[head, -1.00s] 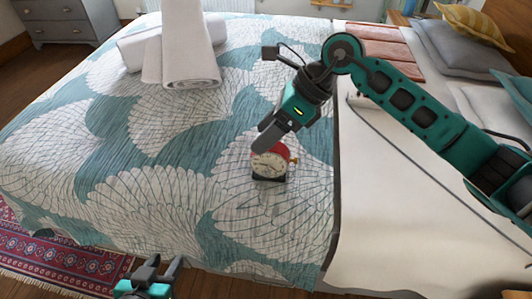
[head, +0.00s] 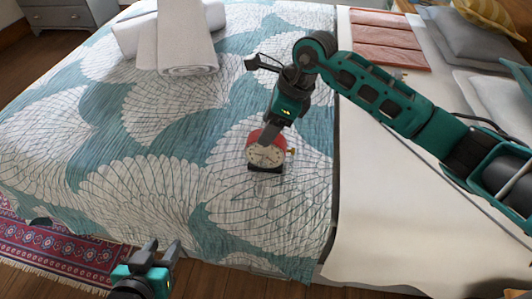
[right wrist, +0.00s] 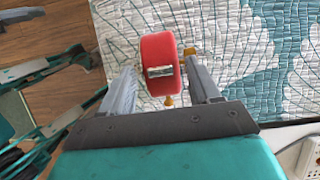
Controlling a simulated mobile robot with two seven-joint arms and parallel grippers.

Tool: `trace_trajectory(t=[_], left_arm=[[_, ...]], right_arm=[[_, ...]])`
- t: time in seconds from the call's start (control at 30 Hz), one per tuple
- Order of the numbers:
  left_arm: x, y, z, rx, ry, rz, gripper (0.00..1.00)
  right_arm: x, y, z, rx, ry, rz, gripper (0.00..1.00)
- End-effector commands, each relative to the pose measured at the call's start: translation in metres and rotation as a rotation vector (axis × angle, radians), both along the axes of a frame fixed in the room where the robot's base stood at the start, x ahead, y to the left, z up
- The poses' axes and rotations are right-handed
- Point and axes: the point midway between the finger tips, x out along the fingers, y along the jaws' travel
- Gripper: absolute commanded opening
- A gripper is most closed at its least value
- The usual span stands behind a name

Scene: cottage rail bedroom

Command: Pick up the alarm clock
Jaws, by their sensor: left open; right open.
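The alarm clock (head: 266,155) has a red body, a cream face and a dark base. It stands upright on the patterned bedspread. My right gripper (head: 271,133) is open just behind and above it in the head view, partly hidden by the clock. In the right wrist view, the clock's red body (right wrist: 160,52) shows between the two spread fingers of my right gripper (right wrist: 163,76), with space on both sides. Whether a finger touches it cannot be told. My left gripper (head: 164,249) is open and empty near the bed's front edge, away from the clock.
White rolled towels (head: 186,38) lie at the far left of the bed. Folded pink cloth (head: 385,40) and grey pillows (head: 465,45) lie at the back right. The bedspread (head: 130,200) around the clock is clear. A red rug (head: 45,250) lies on the floor.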

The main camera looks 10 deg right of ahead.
Motion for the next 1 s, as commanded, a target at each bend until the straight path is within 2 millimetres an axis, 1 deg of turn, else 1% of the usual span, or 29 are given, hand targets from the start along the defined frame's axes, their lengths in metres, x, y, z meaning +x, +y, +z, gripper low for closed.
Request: trace_trajectory(t=[0.03, 0.1, 0.23, 0.33, 0.53, 0.57, 1.0], left_arm=[[0.000, 0.000, -0.001, -0.001, 0.000, -0.001, 0.43], [0.000, -0.001, -0.002, -0.002, 0.000, -0.001, 0.43], [0.000, -0.002, -0.002, -0.005, 0.001, -0.004, 0.43], [0.000, -0.003, -0.001, -0.006, 0.000, -0.006, 0.43], [0.000, -0.004, -0.001, -0.006, 0.000, -0.006, 0.43], [0.000, -0.004, -0.001, -0.006, 0.000, -0.006, 0.43], [-0.001, -0.004, -0.002, -0.006, 0.002, -0.006, 0.43]], right_arm=[[0.000, 0.003, -0.010, 0.000, 0.006, -0.001, 0.62], [0.001, 0.007, -0.021, 0.002, 0.005, -0.001, 0.62], [0.004, 0.013, -0.036, 0.002, 0.005, -0.001, 0.62], [0.005, 0.014, -0.040, 0.001, 0.002, -0.001, 0.62], [0.006, 0.014, -0.040, 0.000, 0.001, -0.002, 0.62], [0.006, 0.014, -0.040, 0.000, 0.001, -0.002, 0.60], [0.005, 0.014, -0.040, 0.001, 0.002, -0.001, 0.18]])
